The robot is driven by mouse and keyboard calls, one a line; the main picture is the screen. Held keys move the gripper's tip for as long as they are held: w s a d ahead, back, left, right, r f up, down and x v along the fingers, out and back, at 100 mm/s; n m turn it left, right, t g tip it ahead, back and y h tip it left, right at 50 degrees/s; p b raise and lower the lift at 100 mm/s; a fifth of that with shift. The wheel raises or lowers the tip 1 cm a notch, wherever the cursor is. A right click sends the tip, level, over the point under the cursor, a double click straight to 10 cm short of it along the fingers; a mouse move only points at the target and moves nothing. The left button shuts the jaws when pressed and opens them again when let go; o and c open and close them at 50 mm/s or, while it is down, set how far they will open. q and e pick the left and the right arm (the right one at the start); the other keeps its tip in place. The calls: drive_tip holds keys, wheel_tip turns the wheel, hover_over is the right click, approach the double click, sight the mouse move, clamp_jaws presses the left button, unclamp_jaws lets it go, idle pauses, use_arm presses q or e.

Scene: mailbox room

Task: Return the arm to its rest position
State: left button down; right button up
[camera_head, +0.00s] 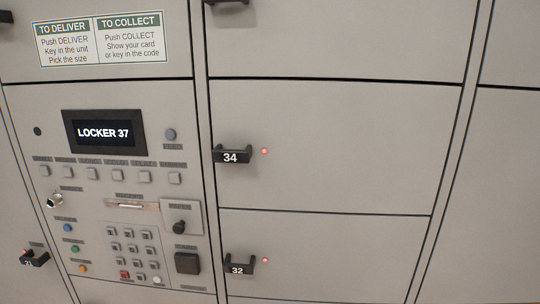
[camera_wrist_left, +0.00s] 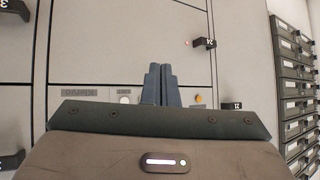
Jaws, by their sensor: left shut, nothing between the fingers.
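My left gripper (camera_wrist_left: 160,84) shows in the left wrist view, with its two dark fingers together and nothing between them. Past its fingertips are grey locker doors and part of a panel. No gripper or arm shows in the head view, and my right gripper is in neither view.
In the head view a control panel has a display (camera_head: 104,132) reading "LOCKER 37" and a keypad (camera_head: 133,250). Locker handles 34 (camera_head: 231,155) and 32 (camera_head: 239,265) stick out, each beside a red light. In the wrist view a rack of dark slots (camera_wrist_left: 295,95) stands at right.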

use_arm(q)
drive_tip(key=s+d+f+m+g+h, duration=0.25)
drive_tip(key=s+f, duration=0.25)
drive_tip(key=s, duration=0.3)
drive_tip(key=s+d+f+m+g+h, duration=0.1)
drive_tip(key=s+d+f+m+g, duration=0.15)
drive_tip(key=s+f, duration=0.45)
drive_tip(key=s+a+f+n+g+b, duration=0.1)
drive_tip(key=a+f, duration=0.1)
drive_tip(key=f, duration=1.4)
drive_tip(key=s+a+f+g, duration=0.1)
drive_tip(key=a+f, duration=0.1)
drive_tip(key=f, duration=1.3)
drive_tip(key=s+f+g+b, duration=0.1)
drive_tip(key=s+f, duration=1.6)
drive_tip(key=f, duration=0.1)
drive_tip(key=shift+s+a, duration=0.4)
drive_tip(key=shift+d+f, duration=0.1)
